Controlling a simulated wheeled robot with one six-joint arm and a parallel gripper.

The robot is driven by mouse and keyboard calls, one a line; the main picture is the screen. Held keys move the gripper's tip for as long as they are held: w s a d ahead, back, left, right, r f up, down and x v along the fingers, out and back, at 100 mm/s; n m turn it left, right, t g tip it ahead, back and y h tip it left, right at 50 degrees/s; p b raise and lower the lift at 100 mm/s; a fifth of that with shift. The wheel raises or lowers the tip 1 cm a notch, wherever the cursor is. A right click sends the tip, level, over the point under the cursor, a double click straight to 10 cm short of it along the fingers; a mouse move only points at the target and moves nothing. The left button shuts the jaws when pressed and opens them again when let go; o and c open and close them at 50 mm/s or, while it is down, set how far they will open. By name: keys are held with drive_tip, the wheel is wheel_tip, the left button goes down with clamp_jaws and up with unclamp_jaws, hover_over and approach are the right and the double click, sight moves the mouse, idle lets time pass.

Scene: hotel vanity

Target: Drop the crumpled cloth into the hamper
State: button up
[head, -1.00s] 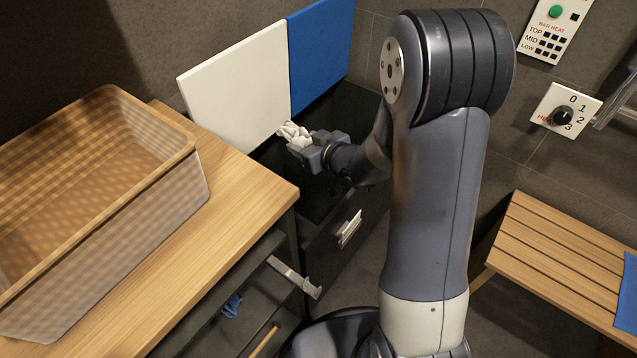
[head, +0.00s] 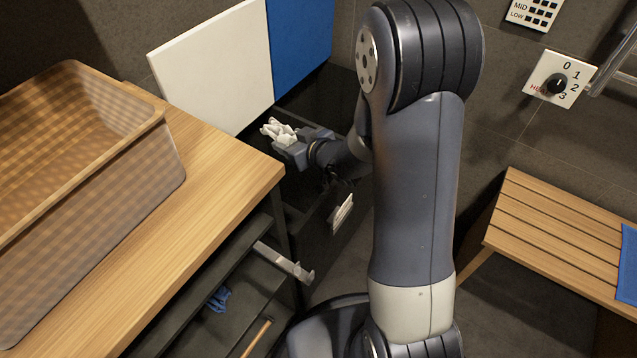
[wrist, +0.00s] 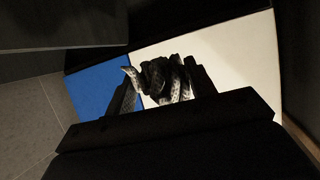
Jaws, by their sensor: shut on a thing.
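The crumpled cloth (head: 277,129) is whitish and sticks out past the fingertips of my gripper (head: 284,143), which is shut on it. In the wrist view the cloth (wrist: 160,82) is a bunched, mottled roll between the dark fingers (wrist: 160,95). My gripper is in the air in front of the white and blue panels, right of the wooden counter. A large woven basket (head: 150,175), the only hamper-like container I can make out, stands on the counter to the left, apart from the cloth. Its near interior is partly out of view.
A white panel (head: 212,68) and blue panel (head: 300,38) stand behind my gripper. Below the counter (head: 215,160), an open drawer or shelf holds a blue cloth (head: 219,299). A slatted bench (head: 550,235) is at right.

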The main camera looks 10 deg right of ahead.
drive_tip(key=o, duration=1)
drive_tip(key=shift+o, duration=0.2)
drive_tip(key=p+v, duration=0.2)
drive_tip(key=v, duration=0.9)
drive_tip(key=shift+w, duration=0.1)
drive_tip(key=b+x, duration=0.2)
drive_tip(key=x, duration=0.9)
drive_tip(key=shift+a+f, duration=0.1)
drive_tip(key=shift+f, duration=0.05)
wheel_tip(320, 180, up, 4)
drive_tip(key=p, duration=0.3)
drive_tip(key=shift+r+p, duration=0.95)
drive_tip(key=shift+r, duration=0.05)
